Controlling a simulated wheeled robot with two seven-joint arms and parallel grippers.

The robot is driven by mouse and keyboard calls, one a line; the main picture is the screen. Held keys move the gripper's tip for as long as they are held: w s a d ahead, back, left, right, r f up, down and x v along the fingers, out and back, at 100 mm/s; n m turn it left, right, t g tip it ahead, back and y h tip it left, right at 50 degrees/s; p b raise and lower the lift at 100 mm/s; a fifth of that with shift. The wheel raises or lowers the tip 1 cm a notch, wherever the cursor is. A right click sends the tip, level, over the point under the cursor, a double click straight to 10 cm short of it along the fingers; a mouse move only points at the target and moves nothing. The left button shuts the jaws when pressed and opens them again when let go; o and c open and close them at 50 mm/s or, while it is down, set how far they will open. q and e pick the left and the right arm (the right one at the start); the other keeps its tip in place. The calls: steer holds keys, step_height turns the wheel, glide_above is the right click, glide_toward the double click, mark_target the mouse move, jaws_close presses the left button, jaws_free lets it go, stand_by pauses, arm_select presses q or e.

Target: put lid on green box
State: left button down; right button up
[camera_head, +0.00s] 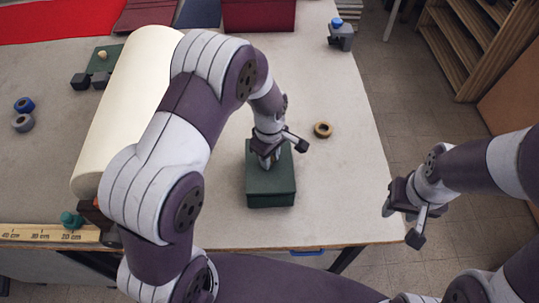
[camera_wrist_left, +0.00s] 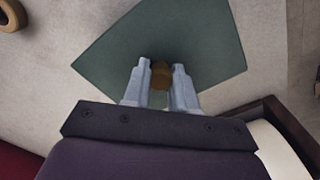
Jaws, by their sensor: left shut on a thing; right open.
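The green box (camera_head: 271,200) stands on the table in the head view, near the front edge. Its green lid (camera_head: 284,178) lies over the top, roughly lined up with the walls; I cannot tell whether a small gap remains. My left gripper (camera_head: 269,160) reaches down over the lid. In the left wrist view the green lid (camera_wrist_left: 110,55) spreads beneath my left gripper (camera_wrist_left: 161,67), whose fingers are shut on its brown knob (camera_wrist_left: 160,76). The gripper hides part of the lid in the head view. My right gripper (camera_head: 401,222) is open and empty, beyond the table's right edge.
A brown ring (camera_head: 323,130) lies right of the box. A large cream roll (camera_head: 110,125) lies left, partly behind my left arm. A ruler (camera_head: 50,234) lies at the front left. A dark red box (camera_head: 259,15) stands at the back. Bare table surrounds the green box's right side.

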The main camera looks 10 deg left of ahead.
arm_select(q)
steer(key=shift+f+b, duration=0.35)
steer(key=shift+f, duration=0.3)
steer(key=c, duration=0.8)
jaws_free()
steer(key=shift+r, duration=0.1)
steer(key=shift+r, duration=0.35)
step_height(320, 180, up, 12)
steer(key=b, duration=0.3)
steer(key=s+a+f+m, duration=0.1)
steer(key=s+a+m, duration=0.1)
steer(key=s+m, duration=0.2)
steer(key=s+a+f+m+t, duration=0.1)
steer(key=s+a+m, duration=0.1)
steer(key=s+m, duration=0.2)
steer(key=s+a+f+m, duration=0.1)
steer(key=s+a+m, duration=0.1)
steer(key=s+m, duration=0.2)
steer(key=shift+s+f+m, duration=0.25)
steer(key=shift+s+m, duration=0.05)
steer(key=shift+s, duration=0.6)
